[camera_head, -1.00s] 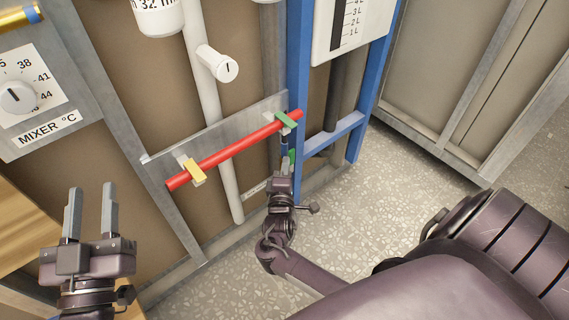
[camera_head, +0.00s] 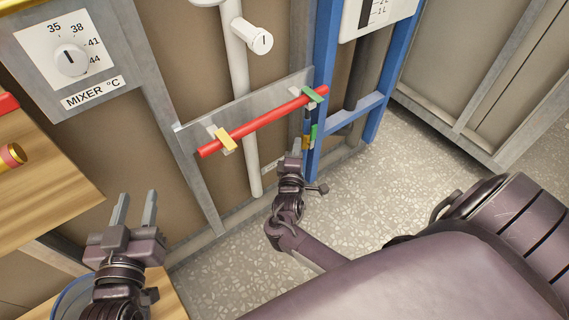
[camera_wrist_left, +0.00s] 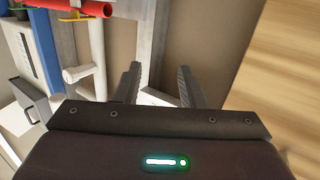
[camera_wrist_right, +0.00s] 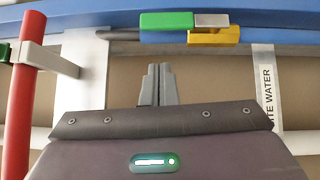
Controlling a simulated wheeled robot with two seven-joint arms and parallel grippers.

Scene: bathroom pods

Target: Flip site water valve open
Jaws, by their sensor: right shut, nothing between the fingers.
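A blue pipe with a green piece (camera_wrist_right: 166,20) and a yellow piece (camera_wrist_right: 213,36) runs across the top of the right wrist view. A "SITE WATER" label (camera_wrist_right: 268,88) is to its lower right. In the head view the green piece (camera_head: 314,132) is small, beside the blue frame. My right gripper (camera_head: 297,148) is shut and empty, just left of and below these pieces. In the right wrist view its tips (camera_wrist_right: 158,68) are apart from the green and yellow pieces. My left gripper (camera_head: 136,207) is open and empty at lower left, away from the pipes.
A red bar (camera_head: 262,120) with yellow and green clips crosses a metal plate above my right gripper. Blue frame posts (camera_head: 323,75) stand close on the right. A mixer dial (camera_head: 71,60) and wooden shelf (camera_head: 45,175) are at left. Speckled floor (camera_head: 390,175) is open at right.

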